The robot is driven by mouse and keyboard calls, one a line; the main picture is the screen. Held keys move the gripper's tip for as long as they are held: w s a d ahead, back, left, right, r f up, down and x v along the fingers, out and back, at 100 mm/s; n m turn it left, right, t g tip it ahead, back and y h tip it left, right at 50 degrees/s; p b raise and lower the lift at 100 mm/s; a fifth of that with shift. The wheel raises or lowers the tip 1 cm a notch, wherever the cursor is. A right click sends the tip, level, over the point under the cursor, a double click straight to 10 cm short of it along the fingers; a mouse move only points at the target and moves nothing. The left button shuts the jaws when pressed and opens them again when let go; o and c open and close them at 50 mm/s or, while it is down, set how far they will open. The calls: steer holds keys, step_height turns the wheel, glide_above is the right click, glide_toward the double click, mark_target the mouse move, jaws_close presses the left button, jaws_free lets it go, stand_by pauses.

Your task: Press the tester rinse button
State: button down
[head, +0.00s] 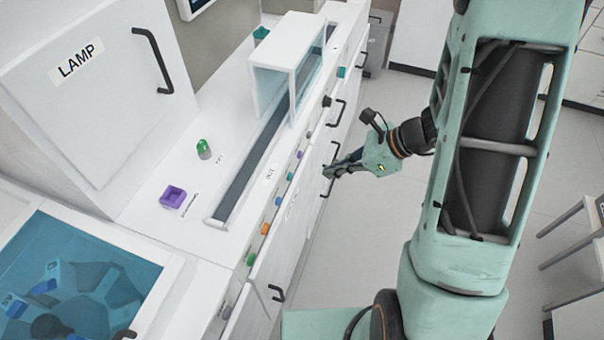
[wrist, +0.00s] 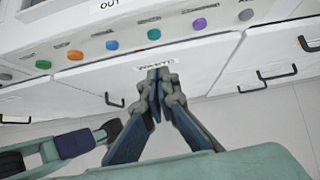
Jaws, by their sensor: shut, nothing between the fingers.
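A row of round coloured buttons runs along the front edge of the white bench. The head view shows the same row, with the orange button (head: 265,229) and the blue one (head: 278,201). Their small labels are too small to read, so I cannot tell which is rinse. My gripper (head: 328,171) is shut and empty, in front of the bench. In the wrist view its fingertips (wrist: 158,74) overlap a drawer label below the teal button.
Black drawer handles (head: 277,293) stick out from the bench front. A clear-sided white cover (head: 290,62) stands over the dark track (head: 250,165). A purple holder (head: 173,197), a green-topped item (head: 203,148) and a LAMP cabinet (head: 80,90) are on the bench.

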mark_target(290, 177)
steer(key=a+f, duration=0.1)
steer(key=a, duration=0.1)
steer(key=w+a+f, duration=0.1)
steer(key=a+f, duration=0.1)
steer(key=a, duration=0.1)
steer(key=w+a+f, duration=0.1)
steer(key=a, duration=0.1)
steer(key=shift+w+a+f, duration=0.2)
steer(key=shift+a+f, duration=0.1)
steer(key=shift+f, duration=0.1)
